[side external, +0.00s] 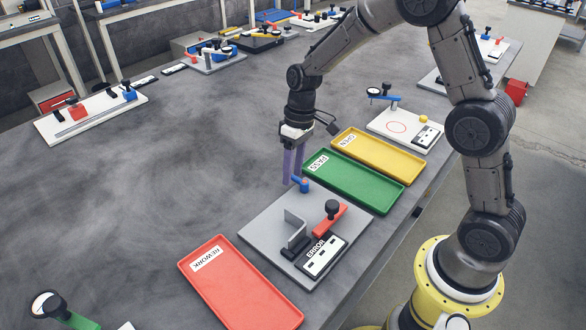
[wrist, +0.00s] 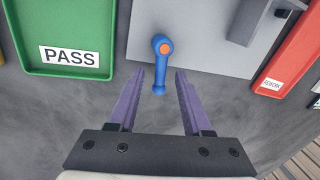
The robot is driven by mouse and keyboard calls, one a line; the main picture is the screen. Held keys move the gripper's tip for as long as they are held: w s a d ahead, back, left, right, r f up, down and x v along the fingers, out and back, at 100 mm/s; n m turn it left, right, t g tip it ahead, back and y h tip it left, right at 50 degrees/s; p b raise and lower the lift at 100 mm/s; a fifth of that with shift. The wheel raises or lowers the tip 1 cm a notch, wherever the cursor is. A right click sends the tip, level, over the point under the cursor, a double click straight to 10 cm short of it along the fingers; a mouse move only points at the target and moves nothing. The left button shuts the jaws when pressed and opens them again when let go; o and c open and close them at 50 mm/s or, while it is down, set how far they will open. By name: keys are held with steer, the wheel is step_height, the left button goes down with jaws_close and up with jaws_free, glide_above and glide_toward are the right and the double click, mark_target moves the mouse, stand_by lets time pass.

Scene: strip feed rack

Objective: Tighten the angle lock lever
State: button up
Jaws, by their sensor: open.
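The angle lock lever (wrist: 160,68) is a short blue handle with an orange disc at its pivot, at the edge of a grey fixture plate (side external: 265,222). In the side view the blue lever (side external: 301,184) is at the plate's far corner, partly by my fingers. My gripper (side external: 292,182) points down there, its purple fingers apart and empty. In the wrist view the lever's free end lies in the gap between the fingers of my gripper (wrist: 160,75). I cannot tell whether the tips are level with the lever; no contact shows.
On the plate are an upright angle bracket (side external: 295,228), a red arm with a black knob (side external: 330,217) and an ERROR panel (side external: 321,256). A green PASS tray (side external: 375,205), yellow OPEN tray (side external: 395,172) and red REWORK tray (side external: 240,290) flank it.

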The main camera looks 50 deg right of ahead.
jaws_close()
steer(key=shift+d+m, duration=0.1)
steer(key=shift+m, duration=0.2)
stand_by(0.3)
steer(key=m, duration=0.1)
steer(key=d+m, duration=0.1)
steer(key=m, duration=0.1)
steer(key=shift+s+t, duration=0.1)
steer(key=shift+t, duration=0.3)
steer(key=m, duration=0.2)
steer(key=d+m, duration=0.1)
steer(key=m, duration=0.1)
steer(key=shift+s+t, duration=0.3)
steer(key=shift+t, duration=0.1)
steer(key=m, duration=0.3)
steer(key=s+d+m, duration=0.1)
steer(key=shift+t+h, duration=0.3)
steer(key=shift+h, duration=0.1)
steer(key=shift+s+d+m+h, duration=0.1)
steer(key=shift+s+m+h, duration=0.15)
steer(key=shift+m, duration=0.9)
steer(key=shift+s+d+m+h, duration=0.15)
steer(key=shift+s+m, duration=0.15)
steer(key=shift+m, duration=0.85)
